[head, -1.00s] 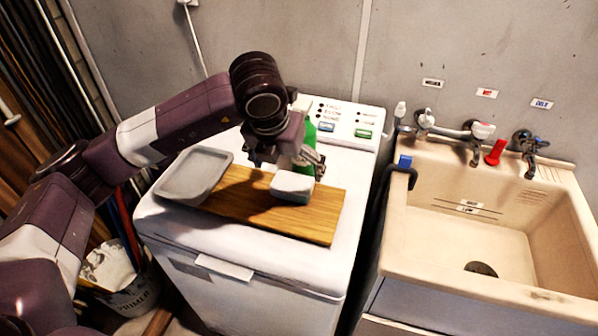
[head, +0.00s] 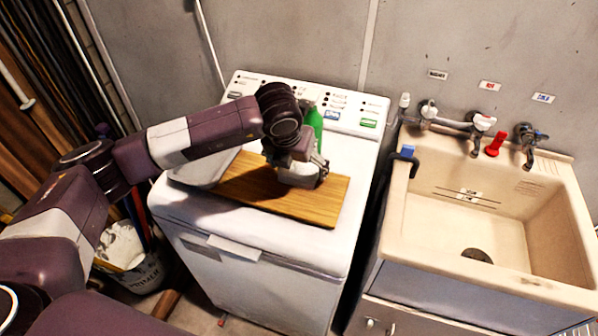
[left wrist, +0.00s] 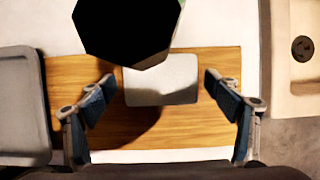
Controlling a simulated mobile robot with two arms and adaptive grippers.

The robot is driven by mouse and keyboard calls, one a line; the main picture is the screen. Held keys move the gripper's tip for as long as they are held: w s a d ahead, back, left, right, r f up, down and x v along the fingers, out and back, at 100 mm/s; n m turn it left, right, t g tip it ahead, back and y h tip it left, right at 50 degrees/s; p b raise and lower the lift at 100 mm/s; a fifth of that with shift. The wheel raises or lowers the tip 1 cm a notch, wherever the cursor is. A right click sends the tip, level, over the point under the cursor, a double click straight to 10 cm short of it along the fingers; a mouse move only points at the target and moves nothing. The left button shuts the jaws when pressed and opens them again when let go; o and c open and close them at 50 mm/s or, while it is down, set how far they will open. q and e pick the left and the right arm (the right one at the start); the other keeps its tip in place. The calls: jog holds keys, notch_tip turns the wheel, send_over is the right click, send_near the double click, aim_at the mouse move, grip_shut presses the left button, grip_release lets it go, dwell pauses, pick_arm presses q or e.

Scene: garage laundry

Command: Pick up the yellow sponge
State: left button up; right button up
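No clearly yellow sponge shows. A pale, whitish block (head: 297,182) lies on the wooden board (head: 318,209) on top of the white washing machine. In the left wrist view the block (left wrist: 161,88) looks light grey and rectangular. My left gripper (head: 299,174) is low over the block and partly hides it in the head view. In the left wrist view its fingers are open, one on each side of the block, with a gap at both sides. My right gripper is not in view.
A grey tray (head: 203,172) lies left of the board and overlaps its edge. A green bottle (head: 315,121) stands behind the gripper. The washing machine's (head: 262,246) control panel rises at the back. A beige sink (head: 437,240) with taps is to the right.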

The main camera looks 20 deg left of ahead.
aim_at(299, 171)
pick_arm(q)
jog(key=c, duration=0.5)
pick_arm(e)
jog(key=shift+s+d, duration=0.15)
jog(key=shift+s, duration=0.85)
pick_arm(q)
jog(key=shift+r, duration=0.15)
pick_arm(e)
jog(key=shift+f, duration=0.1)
pick_arm(q)
jog(key=shift+w+r, duration=0.1)
jog(key=shift+r, duration=0.2)
notch_tip(299, 171, up, 9)
jog(key=b, duration=0.3)
jog(key=shift+r, duration=0.1)
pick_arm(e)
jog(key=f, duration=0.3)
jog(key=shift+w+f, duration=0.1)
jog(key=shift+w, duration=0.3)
